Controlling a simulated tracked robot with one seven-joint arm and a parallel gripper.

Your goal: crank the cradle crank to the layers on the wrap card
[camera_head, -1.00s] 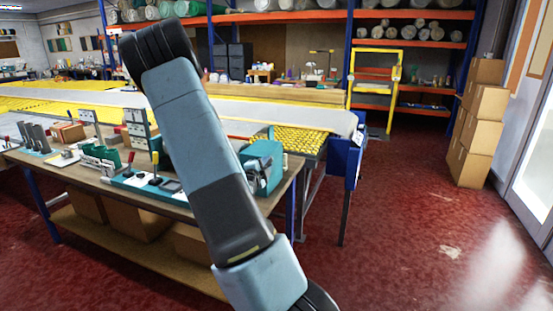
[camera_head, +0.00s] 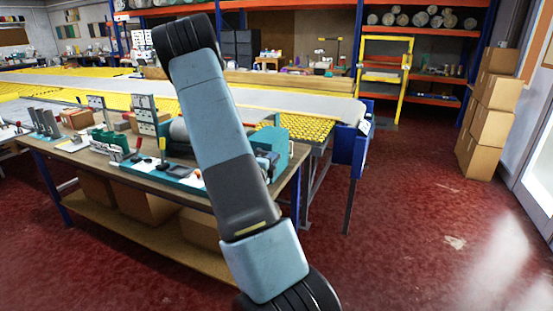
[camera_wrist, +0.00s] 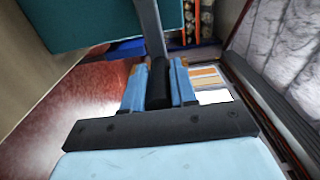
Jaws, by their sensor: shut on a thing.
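In the wrist view my gripper (camera_wrist: 158,85) is shut on a dark cylindrical handle (camera_wrist: 160,72), the grip of the cradle crank. A grey crank arm (camera_wrist: 149,28) runs from the handle up past a teal housing (camera_wrist: 80,22). In the head view the teal cradle unit (camera_head: 272,147) stands at the right end of the workbench, partly behind my arm. A grey roll (camera_head: 179,131) shows left of my arm. My gripper and the crank are hidden in the head view. I cannot make out the wrap card or its number.
The workbench (camera_head: 120,180) carries several teal fixtures, including one with a yellow-knobbed lever (camera_head: 162,150). Cardboard boxes (camera_head: 490,125) are stacked at the right. The red floor (camera_head: 400,240) between is clear.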

